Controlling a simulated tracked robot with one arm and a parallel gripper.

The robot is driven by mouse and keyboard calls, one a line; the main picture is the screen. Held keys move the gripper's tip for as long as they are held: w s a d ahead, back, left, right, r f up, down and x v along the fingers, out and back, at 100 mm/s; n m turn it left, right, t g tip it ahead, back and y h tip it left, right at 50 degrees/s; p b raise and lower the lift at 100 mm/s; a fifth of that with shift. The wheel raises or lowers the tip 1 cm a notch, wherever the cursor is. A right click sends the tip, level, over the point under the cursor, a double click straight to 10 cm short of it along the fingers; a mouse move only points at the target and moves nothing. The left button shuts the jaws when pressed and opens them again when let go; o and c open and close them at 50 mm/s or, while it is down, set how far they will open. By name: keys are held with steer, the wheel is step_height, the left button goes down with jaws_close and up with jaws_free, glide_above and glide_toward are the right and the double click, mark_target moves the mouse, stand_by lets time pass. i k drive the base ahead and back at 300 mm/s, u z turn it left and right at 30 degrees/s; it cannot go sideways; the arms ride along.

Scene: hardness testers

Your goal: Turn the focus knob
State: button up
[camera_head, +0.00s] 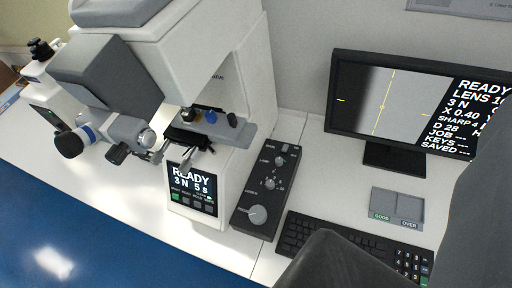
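A dark control box (265,195) lies on the white bench beside the hardness tester (235,110). A large pale round knob (258,214) sits at its near end, and smaller knobs (270,183) are farther up. The small label by the large knob is too blurred to read surely. The monitor (420,105) shows a grey picture split light and dark with yellow marks, and text including READY, 3 N, X 0.40 and SHARP. A dark rounded part, likely my gripper (338,262), shows at the bottom, right of the knob and apart from it in the picture. Its fingertips cannot be made out.
A black keyboard (305,238) lies right of the box, partly hidden by the dark part. A grey two-part tray (397,205) marked GOOD and OVER stands behind it. The tester's small display (191,185) reads READY. Blue flooring or surface (70,245) fills the lower left.

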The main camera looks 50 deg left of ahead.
mark_target(258, 214)
steer(key=k, duration=1.3)
steer(key=u, duration=0.65)
steer(key=i, duration=1)
steer(key=z, duration=0.05)
